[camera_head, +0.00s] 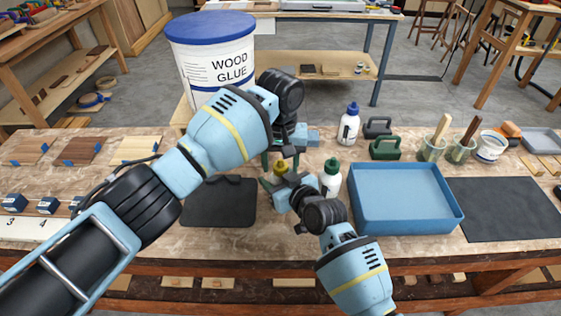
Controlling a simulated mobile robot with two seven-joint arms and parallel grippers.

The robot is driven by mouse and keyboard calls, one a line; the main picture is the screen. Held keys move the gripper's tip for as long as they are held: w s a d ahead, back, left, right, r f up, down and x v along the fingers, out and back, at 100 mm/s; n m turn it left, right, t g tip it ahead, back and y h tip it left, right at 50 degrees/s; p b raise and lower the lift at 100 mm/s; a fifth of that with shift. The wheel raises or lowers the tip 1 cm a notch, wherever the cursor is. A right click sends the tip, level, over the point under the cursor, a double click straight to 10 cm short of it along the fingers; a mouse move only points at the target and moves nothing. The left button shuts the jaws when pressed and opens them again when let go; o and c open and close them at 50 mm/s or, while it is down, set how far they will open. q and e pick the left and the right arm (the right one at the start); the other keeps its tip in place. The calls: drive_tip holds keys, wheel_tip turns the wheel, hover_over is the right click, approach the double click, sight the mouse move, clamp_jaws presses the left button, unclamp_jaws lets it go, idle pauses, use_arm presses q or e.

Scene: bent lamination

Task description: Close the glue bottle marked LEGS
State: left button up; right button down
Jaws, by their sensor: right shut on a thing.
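A small yellow-capped thing (280,167), which looks like a glue bottle, stands at the middle of the bench, mostly hidden by my grippers. My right gripper (279,184) reaches in from the lower right and is shut on it, low down. My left gripper (281,156) comes over from the left and points down just above the yellow top; its own arm and wrist hide whether its fingers are shut. A white bottle with a green cap (330,180) stands just right of my grippers. A white bottle with a blue cap (349,124) stands farther back. I cannot read LEGS on any bottle.
A dark mat (222,205) lies left of the grippers. A blue tray (405,227) and a dark sheet (505,208) lie to the right. Green (386,149) and black clamps, brush cups (433,148) and a white tub stand behind. A large WOOD GLUE bucket (212,60) stands behind the bench.

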use_arm(q)
drive_tip(key=shift+r, duration=0.15)
drive_tip(key=shift+r, duration=2.15)
drive_tip(key=shift+c, duration=0.2)
wheel_tip(320, 180, up, 4)
drive_tip(key=n, duration=0.5)
drive_tip(key=shift+f, duration=0.25)
drive_tip(key=shift+f, duration=4.05)
